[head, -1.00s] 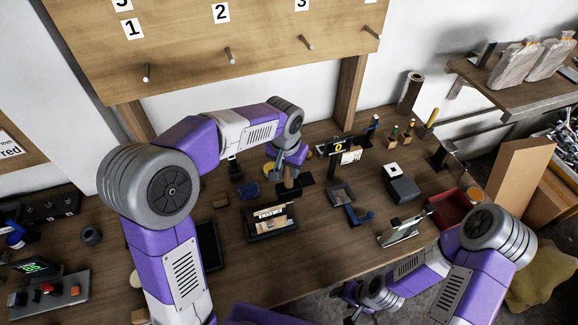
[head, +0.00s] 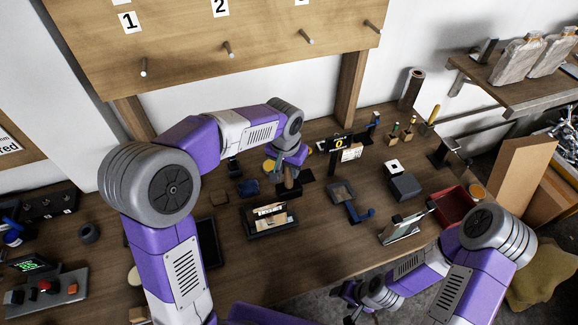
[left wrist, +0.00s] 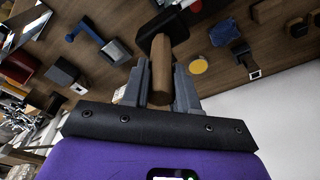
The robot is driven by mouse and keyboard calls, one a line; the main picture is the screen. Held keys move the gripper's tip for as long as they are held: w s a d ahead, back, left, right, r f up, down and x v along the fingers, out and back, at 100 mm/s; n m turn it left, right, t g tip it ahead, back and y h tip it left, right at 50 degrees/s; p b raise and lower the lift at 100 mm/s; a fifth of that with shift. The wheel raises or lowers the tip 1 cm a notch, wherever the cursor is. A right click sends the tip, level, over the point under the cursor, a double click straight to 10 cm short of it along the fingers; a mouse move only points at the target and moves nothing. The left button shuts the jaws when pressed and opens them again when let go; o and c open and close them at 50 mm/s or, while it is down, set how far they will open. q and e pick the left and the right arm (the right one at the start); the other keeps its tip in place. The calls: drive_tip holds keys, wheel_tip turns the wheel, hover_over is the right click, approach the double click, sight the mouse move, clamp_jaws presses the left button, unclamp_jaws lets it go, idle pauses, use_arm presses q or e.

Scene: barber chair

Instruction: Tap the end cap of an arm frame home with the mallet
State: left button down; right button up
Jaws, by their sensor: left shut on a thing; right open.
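My left gripper (head: 289,172) is shut on the mallet's wooden handle (left wrist: 161,72). In the left wrist view the handle stands between the fingers, with the dark mallet head (left wrist: 162,28) beyond them. In the head view my left gripper is over the middle of the bench, behind a black holder (head: 272,228) with a light, labelled piece in it. I cannot tell for sure which part is the arm frame or its end cap. My right gripper (head: 364,301) is open and low, by the bench's front edge, partly hidden by its arm.
A blue-handled tool (head: 360,214), a grey block (head: 405,187) and a red bin (head: 453,205) are to the right. A pegboard (head: 200,45) overhangs the back. The bench front is fairly clear.

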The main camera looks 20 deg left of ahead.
idle(0.4)
use_arm(q)
wheel_tip(320, 180, up, 6)
drive_tip(key=p, duration=0.5)
drive_tip(key=shift+r, duration=0.1)
idle(0.4)
